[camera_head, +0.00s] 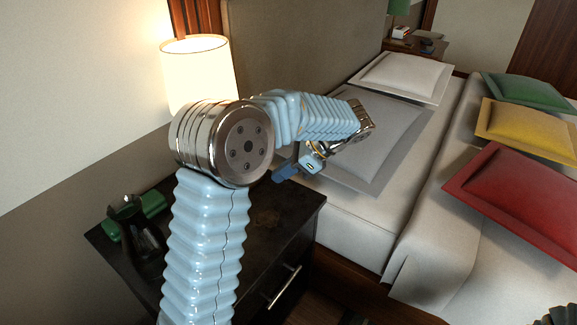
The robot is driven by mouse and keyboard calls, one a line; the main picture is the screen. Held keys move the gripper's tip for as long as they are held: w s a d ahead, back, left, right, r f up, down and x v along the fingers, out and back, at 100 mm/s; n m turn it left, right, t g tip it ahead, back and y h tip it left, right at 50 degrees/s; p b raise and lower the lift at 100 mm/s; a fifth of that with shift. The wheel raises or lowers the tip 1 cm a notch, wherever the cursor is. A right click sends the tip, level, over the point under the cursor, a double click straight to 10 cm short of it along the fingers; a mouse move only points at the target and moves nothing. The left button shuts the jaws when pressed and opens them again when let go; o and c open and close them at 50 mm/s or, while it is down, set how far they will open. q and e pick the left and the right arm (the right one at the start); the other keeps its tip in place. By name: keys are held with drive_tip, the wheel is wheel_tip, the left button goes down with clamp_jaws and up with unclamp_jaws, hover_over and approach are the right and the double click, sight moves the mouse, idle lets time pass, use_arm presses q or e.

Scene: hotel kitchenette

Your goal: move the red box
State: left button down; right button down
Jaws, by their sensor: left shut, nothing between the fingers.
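I cannot make out a red box for certain. A small red and white item (401,32) stands on the far nightstand (440,48) at the top, too small to tell what it is. My left arm rises from the bottom and bends right. Its gripper (297,170) hangs over the gap between the near nightstand (285,215) and the bed (350,222). The gripper is shut and empty, well apart from the red and white item.
A lit lamp (198,70) stands behind my left arm. A dark bottle-like object (128,212) and a green item (153,203) are on the near nightstand's left. Pillows lie on the bed, including a red one (520,200). The near nightstand's right part looks clear.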

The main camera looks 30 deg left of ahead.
use_arm(q)
drive_tip(key=x, duration=0.5)
drive_tip(key=shift+s+a, duration=0.2)
drive_tip(key=shift+a, duration=0.1)
drive_tip(key=shift+s+a, duration=0.25)
drive_tip(key=shift+a, duration=0.25)
drive_tip(key=shift+s+a, duration=0.25)
drive_tip(key=shift+a, duration=0.25)
drive_tip(key=shift+s+a, duration=0.2)
drive_tip(key=shift+a, duration=0.35)
drive_tip(key=s+a, duration=0.1)
drive_tip(key=a, duration=0.1)
drive_tip(key=a+p, duration=0.1)
drive_tip(key=s+a+p, duration=0.1)
drive_tip(key=a, duration=0.1)
drive_tip(key=shift+s+a+r, duration=0.1)
drive_tip(key=shift+s+a, duration=0.2)
drive_tip(key=shift+a, duration=0.15)
